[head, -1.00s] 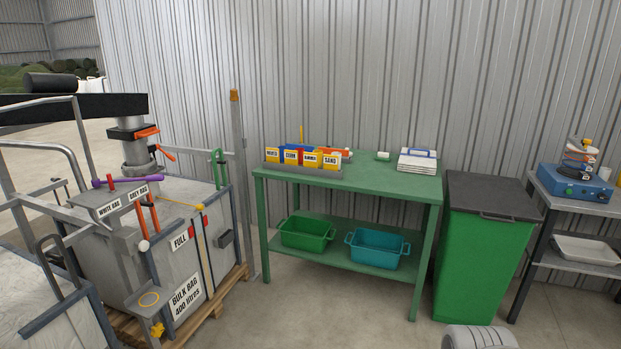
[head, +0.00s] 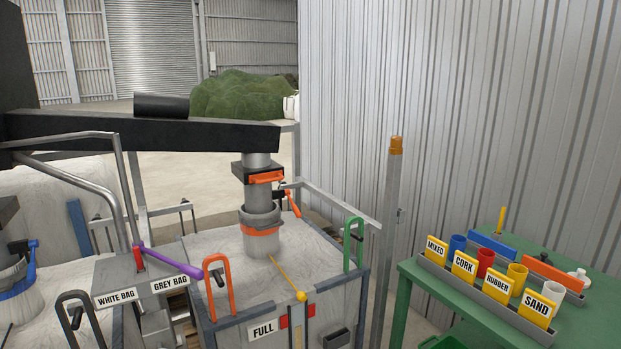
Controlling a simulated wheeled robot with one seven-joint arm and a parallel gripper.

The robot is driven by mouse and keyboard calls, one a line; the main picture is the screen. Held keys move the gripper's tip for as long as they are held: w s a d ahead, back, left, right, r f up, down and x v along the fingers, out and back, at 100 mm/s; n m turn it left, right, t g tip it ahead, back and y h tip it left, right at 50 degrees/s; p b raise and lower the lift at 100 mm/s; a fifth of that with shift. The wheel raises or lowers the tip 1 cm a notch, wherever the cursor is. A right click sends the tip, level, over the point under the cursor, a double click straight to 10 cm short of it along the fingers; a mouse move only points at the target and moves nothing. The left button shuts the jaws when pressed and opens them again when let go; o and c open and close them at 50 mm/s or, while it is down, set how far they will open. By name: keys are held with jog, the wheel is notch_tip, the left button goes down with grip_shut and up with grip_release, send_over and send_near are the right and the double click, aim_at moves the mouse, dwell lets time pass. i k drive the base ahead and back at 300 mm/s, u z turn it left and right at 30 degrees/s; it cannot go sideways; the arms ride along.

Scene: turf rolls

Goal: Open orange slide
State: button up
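In the head view, a grey pipe (head: 257,160) comes down from a black beam into the top of a bulk bag. An orange slide (head: 266,177) with a handle sits in a dark housing across this pipe. An orange-red lever (head: 292,202) sticks out on the pipe's right side, just below the slide. An orange band (head: 260,231) wraps the lower spout where it meets the bag. How far the slide is pushed in is too small to tell. My gripper is not in view.
The bulk bag (head: 208,255) stands in a frame with orange and green hoops. A purple lever (head: 171,262) lies on the labelled bag plate (head: 130,270). A grey post (head: 388,230) stands right of it. A green table (head: 410,268) with labelled cups is at right.

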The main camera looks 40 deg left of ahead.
aim_at(270, 177)
jog(key=u, duration=0.25)
jog(key=i, duration=1.25)
jog(key=u, duration=1.3)
jog(key=i, duration=0.8)
jog(key=u, duration=0.9)
